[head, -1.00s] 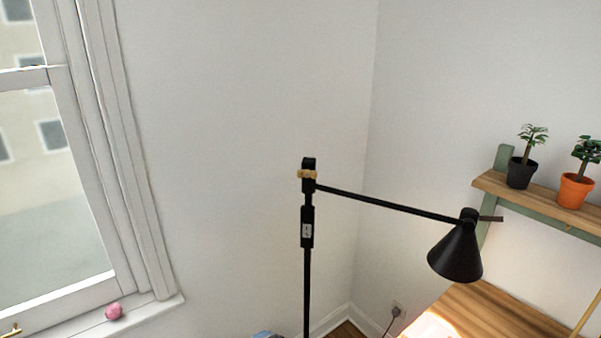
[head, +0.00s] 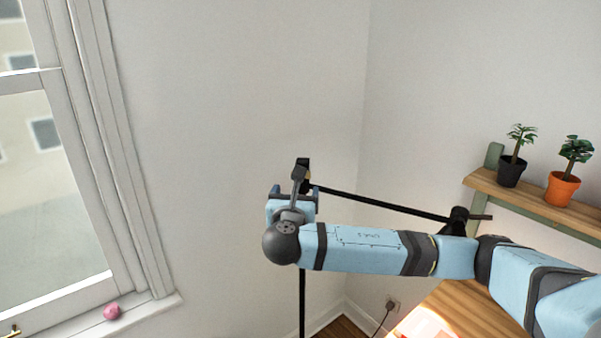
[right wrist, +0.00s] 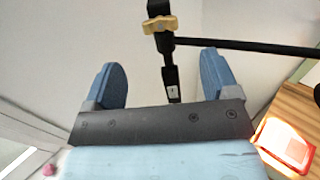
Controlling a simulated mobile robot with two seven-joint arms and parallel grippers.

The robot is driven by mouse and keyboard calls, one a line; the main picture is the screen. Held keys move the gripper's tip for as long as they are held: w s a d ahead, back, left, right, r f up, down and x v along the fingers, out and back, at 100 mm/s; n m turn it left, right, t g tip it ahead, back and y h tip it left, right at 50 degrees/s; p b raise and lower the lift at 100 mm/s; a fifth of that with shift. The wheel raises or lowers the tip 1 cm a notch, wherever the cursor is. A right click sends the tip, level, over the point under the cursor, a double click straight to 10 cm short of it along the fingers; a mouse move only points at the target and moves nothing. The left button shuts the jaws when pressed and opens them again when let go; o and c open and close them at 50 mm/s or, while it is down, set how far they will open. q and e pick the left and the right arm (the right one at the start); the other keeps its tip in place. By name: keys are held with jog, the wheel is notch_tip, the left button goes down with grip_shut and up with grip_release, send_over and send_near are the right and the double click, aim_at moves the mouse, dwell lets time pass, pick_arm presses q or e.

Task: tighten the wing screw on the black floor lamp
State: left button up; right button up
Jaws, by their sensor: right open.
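The black floor lamp stands by the wall; its arm (head: 385,203) runs right from the pole top to a shade mostly hidden behind my right arm. The brass wing screw (right wrist: 160,25) shows at the pole top in the right wrist view; in the head view my right wrist largely hides it. My right gripper (right wrist: 165,75) is open and empty, its two blue fingers apart. The lamp pole lies between the fingers in that picture, with the screw beyond the fingertips. My right gripper (head: 293,192) also shows in the head view, in front of the pole top. My left gripper is not in view.
A wooden desk (head: 466,312) stands at the lower right, under a shelf (head: 530,195) with a black pot (head: 511,171) and an orange pot (head: 562,189). A window with a pink object (head: 112,311) on its sill is at left. The wall between is clear.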

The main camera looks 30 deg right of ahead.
jog(key=p+x, duration=0.2)
jog(key=x, duration=0.8)
jog(key=shift+w, duration=0.1)
jog(key=c, duration=0.9)
